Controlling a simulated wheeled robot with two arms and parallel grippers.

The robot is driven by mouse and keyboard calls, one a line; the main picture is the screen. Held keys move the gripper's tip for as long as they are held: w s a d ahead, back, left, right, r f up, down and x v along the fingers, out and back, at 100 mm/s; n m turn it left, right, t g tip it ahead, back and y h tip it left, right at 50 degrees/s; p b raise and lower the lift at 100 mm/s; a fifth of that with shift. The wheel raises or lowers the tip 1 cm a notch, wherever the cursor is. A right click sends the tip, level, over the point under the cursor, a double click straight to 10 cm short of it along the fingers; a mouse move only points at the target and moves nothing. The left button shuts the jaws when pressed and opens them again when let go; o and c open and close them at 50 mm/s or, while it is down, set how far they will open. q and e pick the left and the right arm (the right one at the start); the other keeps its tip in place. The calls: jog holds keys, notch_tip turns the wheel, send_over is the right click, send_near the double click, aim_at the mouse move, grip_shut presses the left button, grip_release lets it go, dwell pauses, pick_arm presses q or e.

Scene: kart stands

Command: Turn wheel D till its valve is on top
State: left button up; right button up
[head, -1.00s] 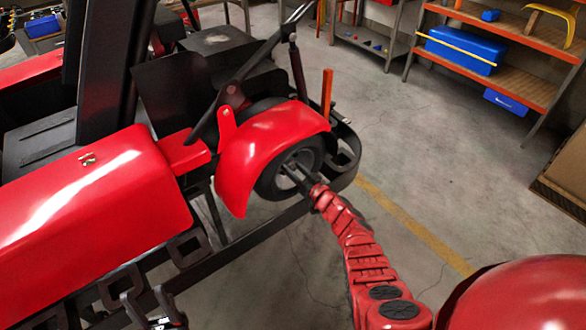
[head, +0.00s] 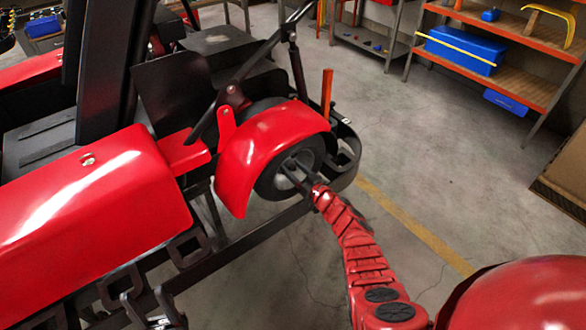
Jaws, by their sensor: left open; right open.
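A black-tyred wheel with a grey rim (head: 304,158) shows under the red fender (head: 262,145) of a kart; I take it for wheel D, but no letter is readable. Its valve cannot be made out. My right gripper (head: 288,172) is at the wheel's outer face, its two dark fingers apart and pointing at the rim. Whether the fingertips touch the rim or a spoke cannot be told. The fingers and wrist hide part of the hub and lower rim.
The kart's red body (head: 95,215) and dark frame rail (head: 245,240) fill the left. An upright orange post (head: 327,92) stands behind the wheel. Shelving (head: 480,70) with a blue box (head: 460,50) is at the upper right. Open concrete floor (head: 430,150) lies right of the kart.

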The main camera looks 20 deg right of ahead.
jog(key=shift+s+d, duration=0.25)
jog(key=shift+s, duration=0.35)
jog(key=v, duration=1.6)
